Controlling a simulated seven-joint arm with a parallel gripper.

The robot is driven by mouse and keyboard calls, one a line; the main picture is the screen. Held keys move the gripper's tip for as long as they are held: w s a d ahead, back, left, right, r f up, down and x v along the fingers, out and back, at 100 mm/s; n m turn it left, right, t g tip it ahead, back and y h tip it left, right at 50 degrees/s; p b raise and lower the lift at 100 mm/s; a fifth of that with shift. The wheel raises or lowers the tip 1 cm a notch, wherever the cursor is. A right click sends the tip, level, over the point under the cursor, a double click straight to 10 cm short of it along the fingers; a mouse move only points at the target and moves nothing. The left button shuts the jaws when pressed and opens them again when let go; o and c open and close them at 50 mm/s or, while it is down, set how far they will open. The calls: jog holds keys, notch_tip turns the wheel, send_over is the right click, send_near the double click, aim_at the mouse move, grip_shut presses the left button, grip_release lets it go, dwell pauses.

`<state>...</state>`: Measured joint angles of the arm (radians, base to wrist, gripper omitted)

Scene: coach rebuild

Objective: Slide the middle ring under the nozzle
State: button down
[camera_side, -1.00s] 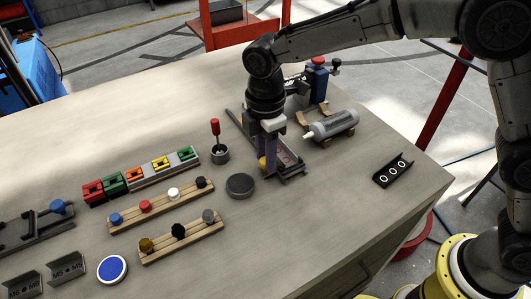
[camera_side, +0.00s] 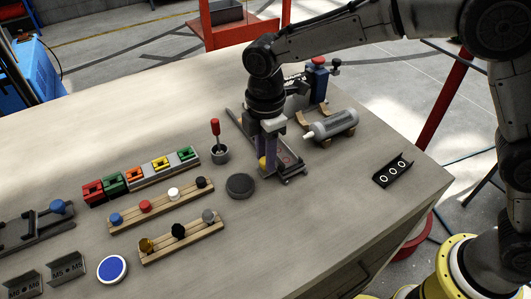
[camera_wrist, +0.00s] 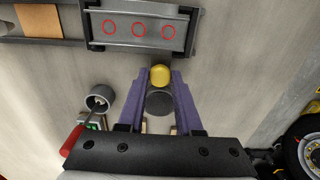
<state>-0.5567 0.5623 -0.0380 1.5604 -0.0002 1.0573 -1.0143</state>
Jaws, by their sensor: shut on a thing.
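A grey tray (camera_wrist: 138,29) with three red rings lies in a dark channel; in the wrist view the middle ring (camera_wrist: 138,30) is clear to see. In the side view the tray (camera_side: 289,160) is partly hidden by my gripper. The knob (camera_side: 262,163) also shows at the fingertips in the side view. A grey bottle (camera_side: 334,124) with a pale tip lies on a wooden cradle to the right; I cannot tell whether that tip is the nozzle.
A dark disc (camera_side: 240,185) lies close left of the knob. Racks of coloured blocks (camera_side: 160,164) and knobs (camera_side: 174,194) fill the left. A black plate with white rings (camera_side: 393,172) lies right.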

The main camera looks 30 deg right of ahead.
jog(key=shift+w+r, duration=0.1)
jog(key=w, duration=1.4)
jog(key=c, duration=0.6)
grip_release()
jog(key=shift+s, duration=0.1)
jog(key=shift+r, duration=3.75)
